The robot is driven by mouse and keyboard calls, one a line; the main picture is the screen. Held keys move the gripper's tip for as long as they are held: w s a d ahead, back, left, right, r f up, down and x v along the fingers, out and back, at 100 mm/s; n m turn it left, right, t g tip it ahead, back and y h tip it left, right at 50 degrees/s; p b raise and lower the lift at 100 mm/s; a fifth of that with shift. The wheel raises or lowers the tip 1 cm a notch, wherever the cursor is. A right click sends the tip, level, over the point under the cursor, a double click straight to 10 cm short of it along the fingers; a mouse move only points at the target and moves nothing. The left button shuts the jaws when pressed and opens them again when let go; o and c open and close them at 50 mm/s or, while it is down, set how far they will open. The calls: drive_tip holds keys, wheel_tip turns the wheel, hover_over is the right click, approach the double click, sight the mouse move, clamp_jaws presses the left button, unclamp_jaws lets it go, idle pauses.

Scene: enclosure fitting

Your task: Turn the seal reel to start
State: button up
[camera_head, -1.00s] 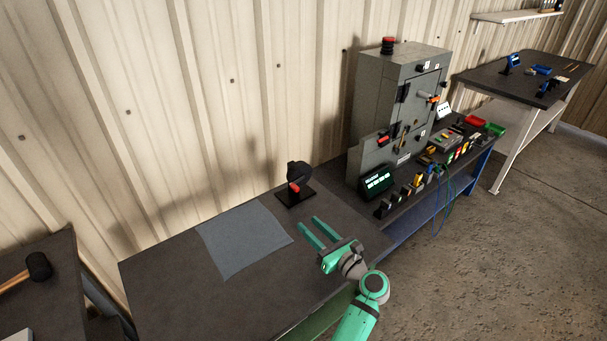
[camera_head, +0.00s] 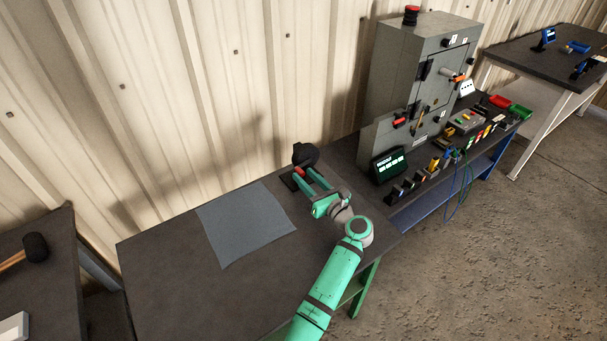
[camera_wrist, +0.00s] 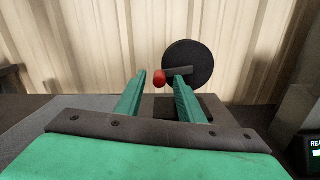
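The seal reel is a black disc (camera_wrist: 188,62) with a dark crank arm and a red knob (camera_wrist: 159,78), standing on a dark base. In the head view the reel (camera_head: 305,154) is at the back edge of the dark bench. My gripper (camera_wrist: 160,82) is open, its two green fingers pointing at the reel. The red knob shows between the fingertips, nearer the left one. The right finger overlaps the lower part of the disc. I cannot tell whether a finger touches the knob. In the head view the gripper (camera_head: 308,178) partly hides the reel's base.
A blue-grey mat (camera_head: 245,225) lies on the bench left of my gripper. A grey enclosure (camera_head: 415,75) and a small display (camera_head: 388,165) stand to the right, with several small parts in front. A corrugated wall (camera_head: 200,100) rises behind the reel.

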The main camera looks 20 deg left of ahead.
drive_tip(key=shift+w+a, duration=0.2)
drive_tip(key=shift+a, duration=0.4)
drive_tip(key=shift+w+a, duration=0.15)
drive_tip(key=shift+w, duration=0.2)
clamp_jaws()
drive_tip(key=shift+f+n, duration=0.1)
drive_tip(key=shift+n, duration=0.2)
